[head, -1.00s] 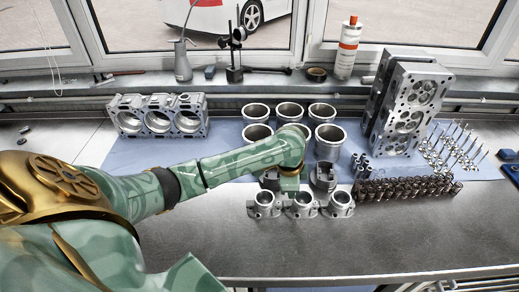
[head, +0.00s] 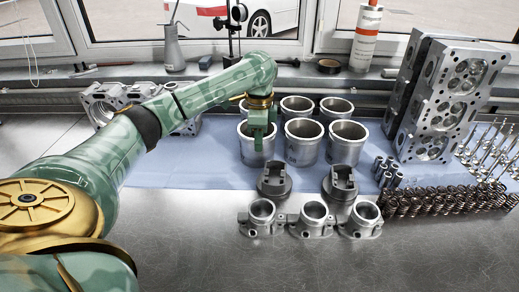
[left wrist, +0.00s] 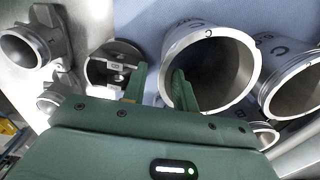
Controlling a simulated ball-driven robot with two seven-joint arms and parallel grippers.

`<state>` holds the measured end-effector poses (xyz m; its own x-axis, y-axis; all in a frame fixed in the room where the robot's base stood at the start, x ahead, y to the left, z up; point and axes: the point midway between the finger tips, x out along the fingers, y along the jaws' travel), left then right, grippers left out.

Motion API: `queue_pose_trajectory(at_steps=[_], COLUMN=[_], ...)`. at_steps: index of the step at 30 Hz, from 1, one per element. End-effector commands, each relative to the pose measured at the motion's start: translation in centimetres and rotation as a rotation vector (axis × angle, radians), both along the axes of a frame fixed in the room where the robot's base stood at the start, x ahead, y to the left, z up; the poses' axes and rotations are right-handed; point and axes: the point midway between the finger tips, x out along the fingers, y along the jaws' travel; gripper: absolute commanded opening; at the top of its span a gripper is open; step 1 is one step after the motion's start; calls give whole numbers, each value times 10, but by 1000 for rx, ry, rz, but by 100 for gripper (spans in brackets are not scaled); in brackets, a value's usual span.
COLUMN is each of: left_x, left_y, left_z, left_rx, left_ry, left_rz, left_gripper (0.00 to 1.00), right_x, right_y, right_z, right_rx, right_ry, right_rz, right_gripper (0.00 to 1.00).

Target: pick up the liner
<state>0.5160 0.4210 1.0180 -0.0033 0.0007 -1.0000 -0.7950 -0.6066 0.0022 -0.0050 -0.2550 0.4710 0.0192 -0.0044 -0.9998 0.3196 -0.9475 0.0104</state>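Several open metal cylinder liners stand upright in two rows on the blue mat (head: 180,172). My left gripper (head: 258,134) points down at the front-left liner (head: 256,157). In the left wrist view, the fingers of my left gripper (left wrist: 157,82) are apart. One finger lies over the opening of the nearest liner (left wrist: 246,66), and the other is outside its rim, towards a piston (left wrist: 104,67). Whether the fingers touch the liner wall is not clear. My right gripper is not in view.
Two dark pistons (head: 273,184) and three joined metal housings (head: 313,222) stand in front of the liners. An engine block (head: 100,107) is at left. A tall cylinder head (head: 440,108), springs (head: 440,199) and valves (head: 487,148) are at right. The front bench is bare.

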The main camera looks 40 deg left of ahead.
Motion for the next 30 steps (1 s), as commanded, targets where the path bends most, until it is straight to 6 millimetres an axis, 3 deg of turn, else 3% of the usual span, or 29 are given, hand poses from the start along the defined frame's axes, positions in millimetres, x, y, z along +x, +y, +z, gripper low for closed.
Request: queue_pose_trajectory(at_steps=[5,12,22,25,30], left_x=[0,-3,-3,-3,-3], left_y=[2,11,11,11,11], left_z=[-15,-55,-58,-58,-57], left_rx=[-1,0,1,1,1], left_ry=[-1,4,-4,-4,-5], left_rz=[1,-1,-1,-1,-1], left_gripper=[28,28,28,3,0], right_x=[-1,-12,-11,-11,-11], right_y=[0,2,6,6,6], right_z=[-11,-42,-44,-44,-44], right_rx=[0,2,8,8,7], right_ry=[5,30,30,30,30], right_rz=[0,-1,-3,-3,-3], right_gripper=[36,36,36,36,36])
